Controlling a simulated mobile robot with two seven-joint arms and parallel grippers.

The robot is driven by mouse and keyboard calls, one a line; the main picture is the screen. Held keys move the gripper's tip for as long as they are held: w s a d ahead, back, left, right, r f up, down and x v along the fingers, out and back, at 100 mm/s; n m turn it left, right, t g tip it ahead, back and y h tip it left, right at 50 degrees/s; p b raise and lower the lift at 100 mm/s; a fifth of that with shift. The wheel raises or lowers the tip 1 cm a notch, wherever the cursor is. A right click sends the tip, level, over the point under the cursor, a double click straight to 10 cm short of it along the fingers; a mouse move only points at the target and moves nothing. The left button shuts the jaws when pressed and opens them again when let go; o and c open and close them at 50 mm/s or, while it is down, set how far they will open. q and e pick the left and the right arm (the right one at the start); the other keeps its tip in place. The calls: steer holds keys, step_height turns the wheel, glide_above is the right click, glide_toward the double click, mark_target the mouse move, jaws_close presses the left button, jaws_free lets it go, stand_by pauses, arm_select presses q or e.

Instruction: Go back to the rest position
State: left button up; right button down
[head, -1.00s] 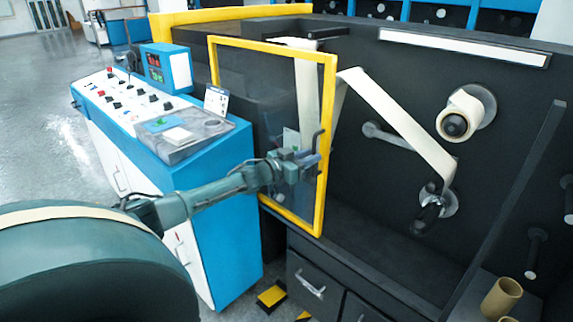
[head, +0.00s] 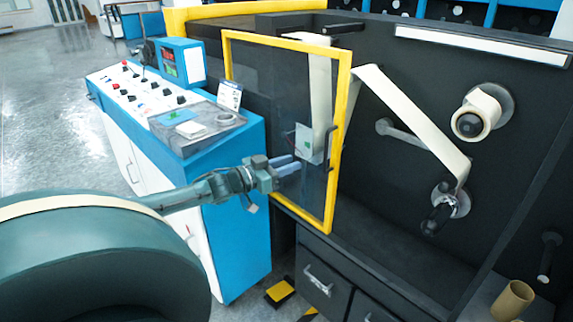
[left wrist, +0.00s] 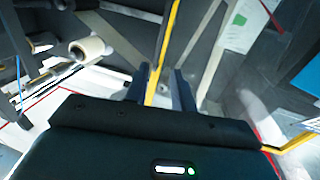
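The yellow-framed clear door (head: 343,130) stands in front of the dark machine, with a dark handle (head: 331,148) on its right side. My left gripper (head: 292,165) is in front of the door panel, left of the handle and apart from it. Its two fingers are spread with nothing held. In the left wrist view, the fingers of my left gripper (left wrist: 160,88) stand apart, with the yellow door frame (left wrist: 163,50) seen beyond the gap. My right gripper is not in view.
A blue control console (head: 235,215) with buttons and a small display box stands left of the door. The machine carries a pale roll (head: 476,116) and a white web strip (head: 410,115). A cardboard tube (head: 512,300) is at the lower right. Grey floor lies open at left.

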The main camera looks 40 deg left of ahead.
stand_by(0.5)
arm_select(q)
steer(key=s+d+f+n+g+y, duration=0.1)
steer(key=s+d+f+g, duration=0.25)
steer(key=d+f, duration=0.45)
steer(key=s+d+f+g+y, duration=0.2)
steer(key=s+d+f, duration=0.3)
steer(key=d+f, duration=0.3)
steer(key=s+d+r+g, duration=0.1)
steer(key=s+d+g, duration=0.4)
steer(key=s, duration=0.5)
steer(key=s+d+r+g, duration=0.1)
steer(key=s+d+g, duration=0.3)
steer(key=s+d, duration=0.5)
steer(key=w+d+f+m+t+h+p, duration=0.1)
steer(key=w+d+f+t+h+p, duration=0.1)
steer(key=w+d+f+t, duration=0.2)
steer(key=t, duration=0.3)
steer(key=shift+w+d+f, duration=0.25)
steer(key=shift+d+f, duration=0.1)
steer(key=shift+f, duration=0.05)
steer(key=shift+a+t, duration=0.1)
steer(key=shift+t, duration=0.25)
